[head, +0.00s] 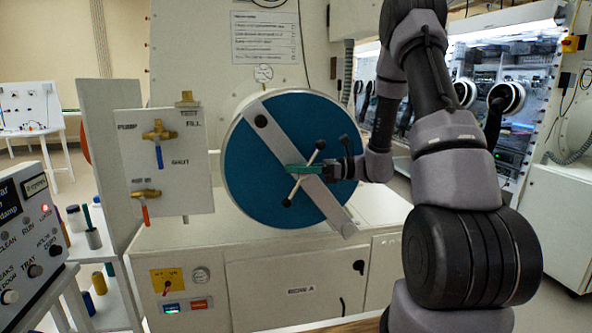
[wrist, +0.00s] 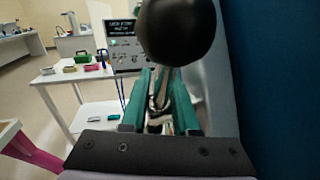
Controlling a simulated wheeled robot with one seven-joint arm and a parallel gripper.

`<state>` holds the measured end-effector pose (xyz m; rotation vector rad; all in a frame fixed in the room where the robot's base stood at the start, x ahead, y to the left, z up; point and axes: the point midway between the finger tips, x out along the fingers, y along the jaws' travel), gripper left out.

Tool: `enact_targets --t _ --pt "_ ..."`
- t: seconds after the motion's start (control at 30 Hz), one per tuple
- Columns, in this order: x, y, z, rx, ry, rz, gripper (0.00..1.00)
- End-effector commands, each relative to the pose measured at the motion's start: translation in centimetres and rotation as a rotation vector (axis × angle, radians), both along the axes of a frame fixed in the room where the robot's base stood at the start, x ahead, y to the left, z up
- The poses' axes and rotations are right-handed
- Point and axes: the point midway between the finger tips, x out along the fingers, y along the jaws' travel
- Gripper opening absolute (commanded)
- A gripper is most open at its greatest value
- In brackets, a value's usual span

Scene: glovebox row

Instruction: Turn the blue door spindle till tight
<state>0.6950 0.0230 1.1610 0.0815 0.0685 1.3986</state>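The large round blue door (head: 262,190) faces me in the head view, with a pale grey bar (head: 270,135) running diagonally across it. At its centre is the spindle's handle, thin metal arms (head: 311,158) ending in black knobs (head: 287,202). My gripper (head: 290,169) reaches in from the right, its green fingers at the handle's middle. In the wrist view the fingers (wrist: 161,90) stand on either side of a metal part, and a black knob (wrist: 178,30) looms close above them. Whether the fingers press on the metal is unclear. The blue door fills the right edge there.
A valve panel (head: 165,160) with a blue and a red lever stands left of the door. A control box (head: 30,225) is at the lower left, beside a shelf with bottles. The cabinet front (head: 295,285) lies below the door.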

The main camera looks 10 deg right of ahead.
Motion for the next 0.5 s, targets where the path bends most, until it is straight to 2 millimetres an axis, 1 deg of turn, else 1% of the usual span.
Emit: enact_targets --t 0.17,0.23,0.27,0.5 --pt "0.00 0.00 0.00 0.000 0.000 0.000 0.28" --pt "0.00 -0.01 0.01 0.000 0.000 0.000 0.06" --pt "0.00 -0.01 0.01 0.000 0.000 0.000 0.00" --pt "0.00 -0.02 0.01 0.000 0.000 0.000 0.00"
